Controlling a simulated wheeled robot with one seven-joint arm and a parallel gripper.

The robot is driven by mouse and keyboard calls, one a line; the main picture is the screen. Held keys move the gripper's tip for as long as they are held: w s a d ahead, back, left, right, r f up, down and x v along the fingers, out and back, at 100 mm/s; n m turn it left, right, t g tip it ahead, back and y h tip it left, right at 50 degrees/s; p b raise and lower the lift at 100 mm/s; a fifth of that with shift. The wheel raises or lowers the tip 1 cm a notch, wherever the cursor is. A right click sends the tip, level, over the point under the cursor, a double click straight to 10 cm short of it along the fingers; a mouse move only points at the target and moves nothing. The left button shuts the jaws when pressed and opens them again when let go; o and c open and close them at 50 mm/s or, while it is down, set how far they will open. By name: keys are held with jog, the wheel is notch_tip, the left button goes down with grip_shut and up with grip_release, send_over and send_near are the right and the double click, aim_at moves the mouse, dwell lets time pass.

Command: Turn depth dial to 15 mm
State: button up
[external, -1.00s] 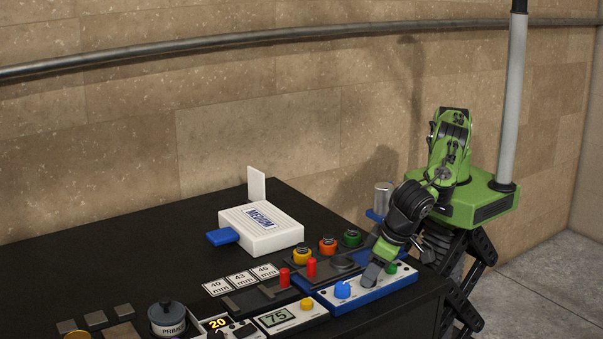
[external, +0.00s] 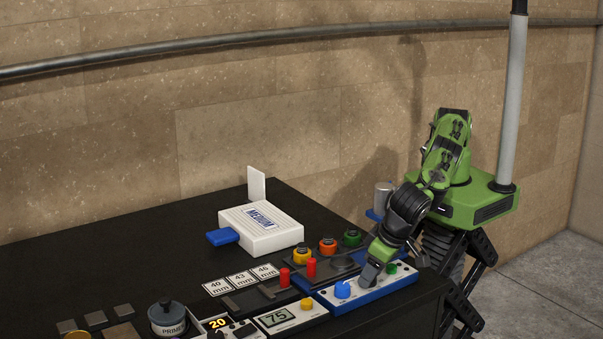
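A blue dial (external: 343,290) stands on a white and blue control panel (external: 385,284) near the table's front right edge; I take it for the depth dial, but its markings are too small to read. My gripper (external: 367,283) points down over this panel, just right of the blue dial and left of a green knob (external: 391,268). I cannot tell whether it touches the dial. Its fingers are small and seen from the side, so their opening does not show.
Red handles (external: 311,268) and yellow, orange and green buttons (external: 328,246) stand behind. A white MEDIUM box (external: 262,230) sits further back. The table's back left is clear.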

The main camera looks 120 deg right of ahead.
jog(key=shift+o, duration=1.2)
jog(key=p+v, duration=0.5)
jog(key=shift+d+r, duration=0.15)
jog(key=shift+r, duration=0.1)
jog(key=shift+r+p, duration=0.3)
jog(key=shift+p, duration=0.55)
notch_tip(320, 180, up, 6)
jog(key=p, duration=0.5)
